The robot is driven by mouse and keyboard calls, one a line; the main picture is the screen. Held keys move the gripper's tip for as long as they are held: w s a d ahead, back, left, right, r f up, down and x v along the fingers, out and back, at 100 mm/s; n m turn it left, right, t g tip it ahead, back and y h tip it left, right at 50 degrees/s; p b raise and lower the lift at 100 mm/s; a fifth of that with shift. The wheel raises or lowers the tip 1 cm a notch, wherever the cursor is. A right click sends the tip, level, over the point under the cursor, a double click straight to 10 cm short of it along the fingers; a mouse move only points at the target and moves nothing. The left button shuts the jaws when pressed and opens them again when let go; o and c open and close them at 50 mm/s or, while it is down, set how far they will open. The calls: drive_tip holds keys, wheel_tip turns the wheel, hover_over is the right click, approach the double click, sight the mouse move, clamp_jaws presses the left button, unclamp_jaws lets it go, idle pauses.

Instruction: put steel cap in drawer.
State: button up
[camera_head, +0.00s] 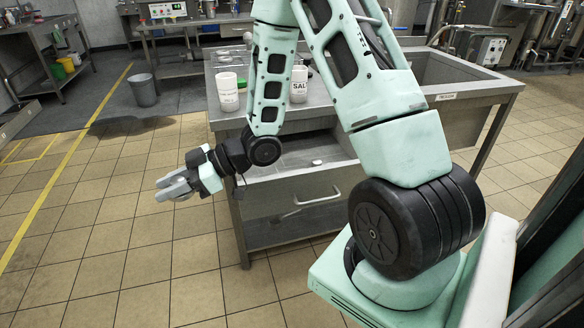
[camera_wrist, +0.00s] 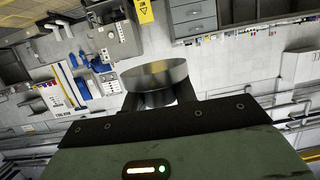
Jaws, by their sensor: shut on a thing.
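The steel cap (camera_wrist: 155,75) is a round, shiny disc held between the dark fingers of my gripper in the wrist view. My gripper (camera_head: 173,187) is shut on it and hangs in the air left of the steel workbench; in the head view the cap is hard to tell from the grey fingers. The drawer (camera_head: 280,198) is under the bench top and has a bar handle (camera_head: 318,197). It appears pulled out, with its grey inside showing above the front. A small white item (camera_head: 316,162) lies there. My arm hides part of the bench.
The workbench top (camera_head: 455,87) holds a white container (camera_head: 228,92) at left and another labelled one (camera_head: 299,84) partly behind my arm. A sink basin is at right. A grey bin (camera_head: 143,90) stands on the floor behind. The tiled floor at left is clear.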

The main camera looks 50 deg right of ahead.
drive_tip(key=n+g+b, duration=0.1)
drive_tip(key=s+a+n+g+y+b, duration=0.1)
drive_tip(key=shift+s+r+g, duration=0.1)
drive_tip(key=shift+s+g, duration=0.15)
drive_tip(key=shift+g, duration=0.05)
drive_tip(key=shift+s+a+n+g+y+b, duration=0.25)
drive_tip(key=shift+s+n+g+b, duration=0.65)
drive_tip(key=shift+b, duration=0.7)
